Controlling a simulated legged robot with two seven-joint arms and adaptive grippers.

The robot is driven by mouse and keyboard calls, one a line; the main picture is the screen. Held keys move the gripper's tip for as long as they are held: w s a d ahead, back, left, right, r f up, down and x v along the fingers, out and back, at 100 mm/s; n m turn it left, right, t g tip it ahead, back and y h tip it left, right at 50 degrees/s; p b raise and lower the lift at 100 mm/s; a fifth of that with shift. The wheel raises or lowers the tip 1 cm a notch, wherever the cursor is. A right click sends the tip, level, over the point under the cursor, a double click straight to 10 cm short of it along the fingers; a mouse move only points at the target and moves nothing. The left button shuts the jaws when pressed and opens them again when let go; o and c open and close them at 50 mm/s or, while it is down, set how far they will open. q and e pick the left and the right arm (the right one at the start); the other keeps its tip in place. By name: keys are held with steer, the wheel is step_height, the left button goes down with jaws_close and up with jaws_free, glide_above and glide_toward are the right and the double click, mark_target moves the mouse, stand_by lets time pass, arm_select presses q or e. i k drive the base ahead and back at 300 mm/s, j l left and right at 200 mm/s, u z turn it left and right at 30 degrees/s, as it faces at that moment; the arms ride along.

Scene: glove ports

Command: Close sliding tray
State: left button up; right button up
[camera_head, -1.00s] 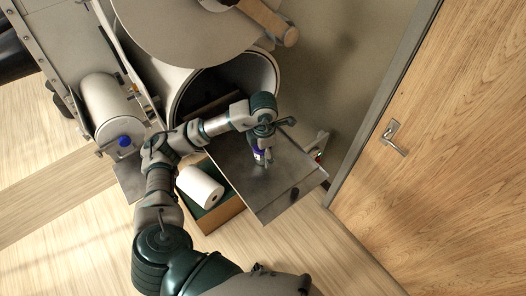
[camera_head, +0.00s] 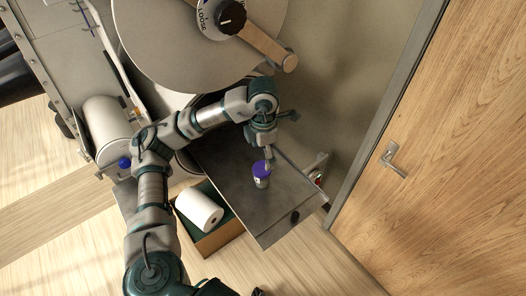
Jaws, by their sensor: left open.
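The sliding tray (camera_head: 234,205) is a flat grey metal sheet that extends out of the round chamber toward the lower right. A small jar with a purple lid (camera_head: 261,170) stands on it. My left gripper (camera_head: 268,156) is open just above and behind the jar, close to its lid; I cannot tell whether they touch. My left arm crosses the inner end of the tray and hides part of the chamber mouth. My right gripper is not in view.
The round chamber door (camera_head: 190,45) with a black knob hangs open above the tray. A box with a white roll (camera_head: 199,208) sits on the floor left of the tray. A wooden door (camera_head: 440,150) stands at the right. A white cylinder (camera_head: 106,130) is at the left.

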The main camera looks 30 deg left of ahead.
mark_target(224, 152)
steer(key=k, duration=1.5)
